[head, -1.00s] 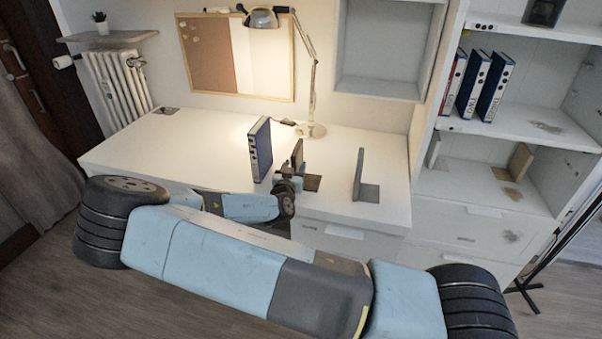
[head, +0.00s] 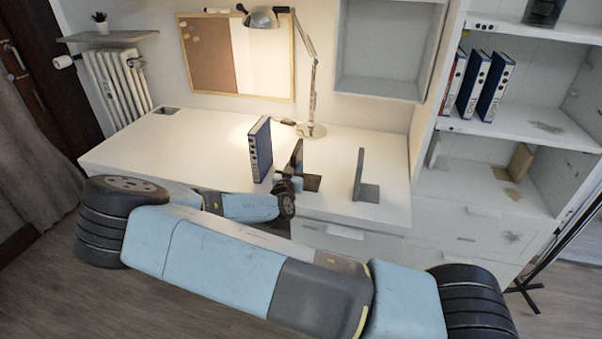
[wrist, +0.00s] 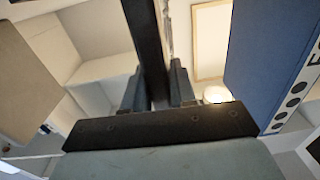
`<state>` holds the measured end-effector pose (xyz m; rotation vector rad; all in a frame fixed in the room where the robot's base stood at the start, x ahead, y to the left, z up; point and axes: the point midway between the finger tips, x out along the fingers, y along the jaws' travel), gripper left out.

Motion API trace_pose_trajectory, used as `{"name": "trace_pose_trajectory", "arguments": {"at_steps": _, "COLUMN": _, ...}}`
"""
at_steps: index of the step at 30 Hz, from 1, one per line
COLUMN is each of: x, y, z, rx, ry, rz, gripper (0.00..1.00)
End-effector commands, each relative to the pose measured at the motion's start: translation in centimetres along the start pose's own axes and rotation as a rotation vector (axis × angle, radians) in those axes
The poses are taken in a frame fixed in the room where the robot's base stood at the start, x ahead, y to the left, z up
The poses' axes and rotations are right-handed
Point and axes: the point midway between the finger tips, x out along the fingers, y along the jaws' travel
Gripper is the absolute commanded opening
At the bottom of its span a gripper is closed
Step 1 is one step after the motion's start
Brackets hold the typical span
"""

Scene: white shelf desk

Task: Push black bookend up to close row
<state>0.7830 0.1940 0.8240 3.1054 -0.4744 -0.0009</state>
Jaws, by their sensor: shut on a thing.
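The black bookend (head: 297,156) stands on the white desk just right of a blue binder (head: 262,150), with a gap between them. Its flat foot (head: 312,183) points to the right. My gripper (head: 290,184) is at the front edge of the black bookend, low over the desk. In the wrist view, my gripper (wrist: 158,88) is shut on the upright plate of the black bookend (wrist: 145,45). The blue binder (wrist: 270,55) fills the right of that view, apart from the plate. My arm partly hides the contact in the head view.
A grey bookend (head: 360,175) stands further right on the desk (head: 215,137). A lamp (head: 311,130) stands behind. Shelves with binders (head: 490,88) are at the right. The desk left of the blue binder is clear.

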Motion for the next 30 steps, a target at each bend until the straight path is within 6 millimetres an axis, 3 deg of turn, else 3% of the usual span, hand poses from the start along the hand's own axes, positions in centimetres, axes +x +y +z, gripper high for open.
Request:
{"name": "trace_pose_trajectory", "arguments": {"at_steps": 14, "x": 0.0, "y": 0.0, "z": -0.3, "rx": 0.001, "ry": 0.001, "rz": 0.0, "gripper": 0.0}}
{"name": "trace_pose_trajectory", "arguments": {"at_steps": 30, "x": 0.0, "y": 0.0, "z": -2.9, "rx": 0.002, "ry": 0.001, "rz": 0.0, "gripper": 0.0}}
